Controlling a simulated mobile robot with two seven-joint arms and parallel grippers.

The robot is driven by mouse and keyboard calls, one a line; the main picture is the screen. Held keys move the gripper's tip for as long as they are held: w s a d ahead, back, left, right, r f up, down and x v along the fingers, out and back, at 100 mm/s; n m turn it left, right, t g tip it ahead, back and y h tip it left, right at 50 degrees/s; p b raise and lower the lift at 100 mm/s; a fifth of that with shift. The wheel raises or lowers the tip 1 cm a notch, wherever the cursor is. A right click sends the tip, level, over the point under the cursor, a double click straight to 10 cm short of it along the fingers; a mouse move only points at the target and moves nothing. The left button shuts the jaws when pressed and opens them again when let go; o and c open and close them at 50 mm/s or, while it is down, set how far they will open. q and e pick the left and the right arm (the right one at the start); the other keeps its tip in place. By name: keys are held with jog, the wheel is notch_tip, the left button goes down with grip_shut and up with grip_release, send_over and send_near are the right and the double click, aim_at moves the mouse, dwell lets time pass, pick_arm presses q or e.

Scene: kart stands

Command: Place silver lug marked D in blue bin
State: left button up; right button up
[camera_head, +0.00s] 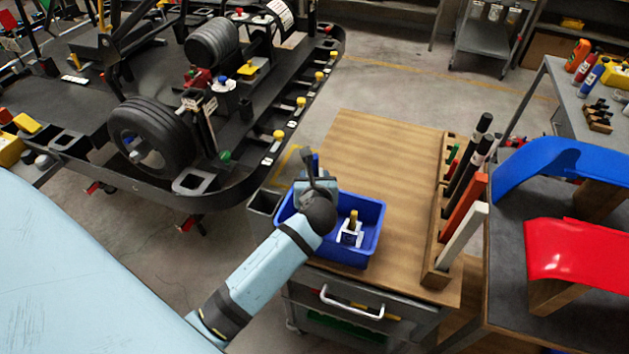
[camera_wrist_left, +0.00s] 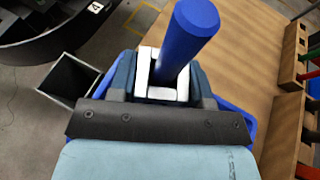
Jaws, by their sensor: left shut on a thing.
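The blue bin (camera_head: 352,256) stands at the near left corner of the wooden tabletop. My left gripper (camera_head: 316,172) is above the bin's left part. It is shut on a silver lug (camera_wrist_left: 146,70) with a thick blue post (camera_wrist_left: 188,28); the blue tip also shows in the head view (camera_head: 315,160). The lug's lower part is hidden between the fingers, and I cannot read any letter on it. Another silver lug with a yellow post (camera_head: 352,225) rests inside the bin. A strip of the bin's rim shows beside the gripper in the wrist view. My right gripper is out of view.
The wooden tabletop (camera_head: 375,150) is clear beyond the bin. A wooden rack (camera_head: 440,235) with coloured bars stands along its right edge. A kart stand (camera_head: 240,195) with tyres and lugs is at the left. Blue and red panels (camera_head: 570,250) lie at the right.

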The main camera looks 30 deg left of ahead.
pick_arm(q)
jog(key=shift+f, duration=0.35)
jog(key=shift+f, duration=0.1)
jog(key=shift+f, duration=0.5)
jog(key=o, duration=1.2)
jog(key=shift+r, duration=0.1)
